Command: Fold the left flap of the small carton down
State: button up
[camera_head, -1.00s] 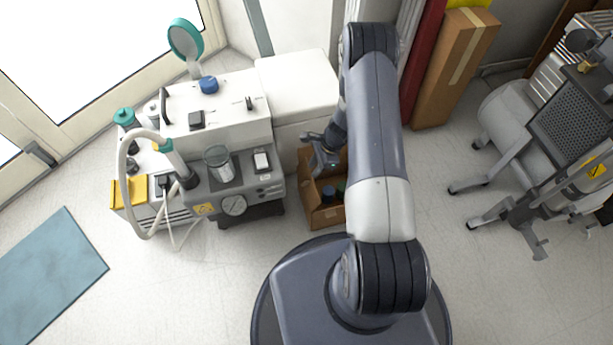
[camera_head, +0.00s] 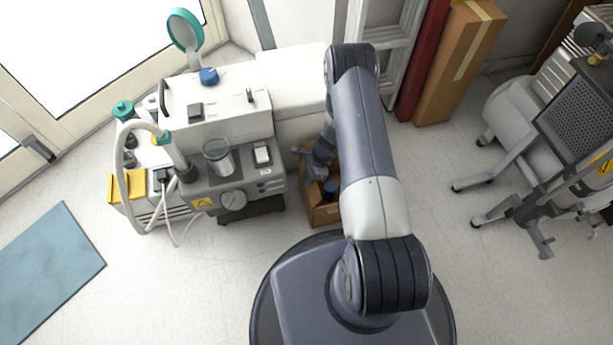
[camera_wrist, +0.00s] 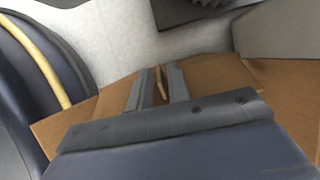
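The small carton (camera_head: 325,214) stands open on the floor, right of the compressor unit, with a blue-capped bottle (camera_head: 331,188) visible inside. My gripper (camera_head: 312,165) is low at the carton's upper left part, and my arm hides much of the box. In the wrist view my gripper (camera_wrist: 158,84) has its two grey fingers apart, with a narrow gap between them. A thin brown cardboard edge (camera_wrist: 160,86) shows in that gap; I cannot tell whether the fingers touch it. Brown cardboard (camera_wrist: 222,76) of the carton spreads on both sides beneath the gripper.
The compressor unit (camera_head: 228,185) with its hose and gauge stands close to the carton's left. A white cabinet (camera_head: 297,85) is behind. A ladder (camera_head: 385,45) and a tall carton (camera_head: 460,65) stand at the back.

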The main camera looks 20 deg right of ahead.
grip_shut()
jog(key=shift+d+f, duration=0.1)
jog(key=y+b, duration=0.1)
jog(key=b, duration=0.1)
jog(key=d+y+b, duration=0.1)
jog(key=b, duration=0.1)
jog(key=shift+f+b, duration=0.3)
jog(key=shift+f, duration=0.1)
jog(key=y+b, duration=0.2)
jog(key=b, duration=0.1)
jog(key=d+y+b, duration=0.1)
jog(key=y+b, duration=0.1)
jog(key=b, duration=0.1)
jog(key=d+f+y+b, duration=0.1)
jog(key=y+b, duration=0.1)
jog(key=b, duration=0.1)
jog(key=shift+d+y, duration=0.2)
jog(key=shift+y, duration=0.2)
jog(key=shift+r, duration=0.1)
jog(key=shift+o, duration=1)
grip_release()
